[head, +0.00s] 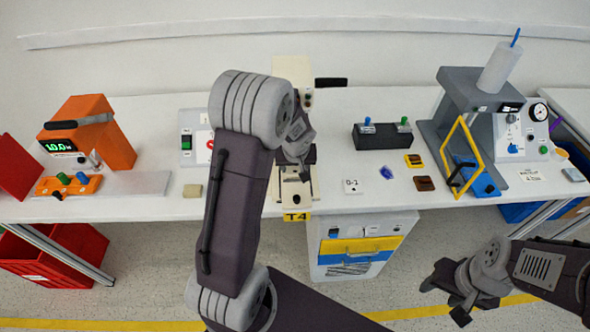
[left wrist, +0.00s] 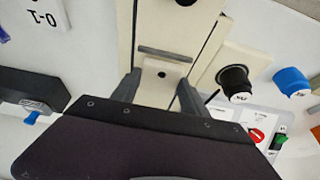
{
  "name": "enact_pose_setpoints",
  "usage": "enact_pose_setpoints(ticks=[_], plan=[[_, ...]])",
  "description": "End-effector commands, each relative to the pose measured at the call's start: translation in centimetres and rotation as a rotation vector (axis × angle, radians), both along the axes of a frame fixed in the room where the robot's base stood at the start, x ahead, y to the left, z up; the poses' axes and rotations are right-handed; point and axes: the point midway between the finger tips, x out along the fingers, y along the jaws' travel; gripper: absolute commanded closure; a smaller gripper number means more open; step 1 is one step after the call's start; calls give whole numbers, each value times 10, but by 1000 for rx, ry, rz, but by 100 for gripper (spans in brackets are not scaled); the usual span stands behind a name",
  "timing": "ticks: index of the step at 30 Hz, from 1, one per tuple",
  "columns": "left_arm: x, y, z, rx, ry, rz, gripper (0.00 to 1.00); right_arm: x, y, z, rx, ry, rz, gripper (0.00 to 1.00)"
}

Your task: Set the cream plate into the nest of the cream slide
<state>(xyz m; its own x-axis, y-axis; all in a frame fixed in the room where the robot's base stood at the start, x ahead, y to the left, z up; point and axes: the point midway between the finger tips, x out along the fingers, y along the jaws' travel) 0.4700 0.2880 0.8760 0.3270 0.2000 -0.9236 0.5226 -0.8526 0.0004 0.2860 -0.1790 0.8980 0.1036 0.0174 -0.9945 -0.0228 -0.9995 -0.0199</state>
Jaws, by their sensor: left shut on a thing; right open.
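The cream plate (left wrist: 158,88) shows in the left wrist view as a small cream piece with a dark hole. My left gripper (left wrist: 157,98) is shut on it, one dark finger at each side. The cream slide (left wrist: 176,30) lies right at the plate's far edge, with a dark strip between them. I cannot tell whether the plate rests in the nest or is held just above it. In the head view the slide (head: 297,190) sits in front of the cream machine (head: 292,70), partly hidden by my left arm. My right gripper (head: 462,292) is open and empty, in front of the table.
A grey press (head: 480,110) stands at right, an orange device (head: 92,135) at left.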

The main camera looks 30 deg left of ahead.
Motion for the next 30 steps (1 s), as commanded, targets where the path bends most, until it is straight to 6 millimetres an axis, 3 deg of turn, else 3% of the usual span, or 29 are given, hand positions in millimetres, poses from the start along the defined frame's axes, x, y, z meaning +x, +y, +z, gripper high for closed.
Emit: enact_pose_setpoints(ticks=[13,14,15,16,25,30], plan=[[1,0,-11,0,-2,0,88,0,0,-8,0,0,0,50],[1,0,-9,0,-2,0,43,0,0,-7,0,0,0,50],[1,0,-9,0,-1,0,31,0,0,-7,0,0,0,50],[1,0,-9,0,-1,0,26,0,0,-6,0,0,0,50],[1,0,-8,0,-1,0,26,0,0,-5,0,0,0,50],[-3,-3,9,0,-5,1,26,0,0,3,0,0,0,50]])
